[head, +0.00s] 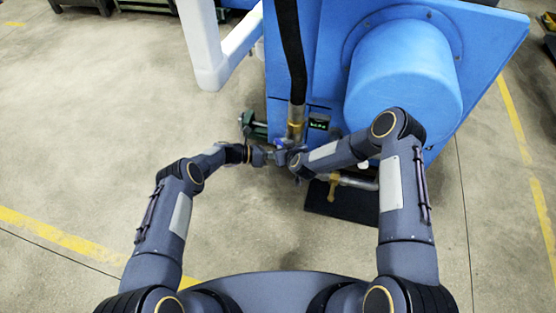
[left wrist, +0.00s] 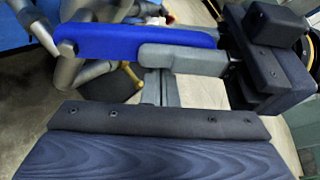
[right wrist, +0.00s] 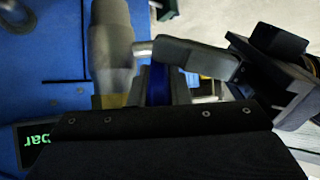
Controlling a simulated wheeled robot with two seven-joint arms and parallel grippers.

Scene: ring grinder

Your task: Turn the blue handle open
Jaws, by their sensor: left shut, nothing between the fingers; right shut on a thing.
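The blue handle (left wrist: 135,37) lies lengthwise in the left wrist view, with a round metal end (left wrist: 66,47) at left. In the right wrist view only a narrow strip of the handle (right wrist: 157,84) shows, between the right fingers. My left gripper (left wrist: 160,75) is shut and empty, close to the handle. In the head view both grippers, left (head: 270,156) and right (head: 294,160), nearly meet.
The blue machine (head: 330,60) with its big round drum (head: 405,75) stands close behind my right arm. A vertical metal pipe (right wrist: 110,45) rises beside the handle. A lower pipe has a yellow lever (head: 333,190). A dark mat (head: 345,207) lies below. The floor at left is clear.

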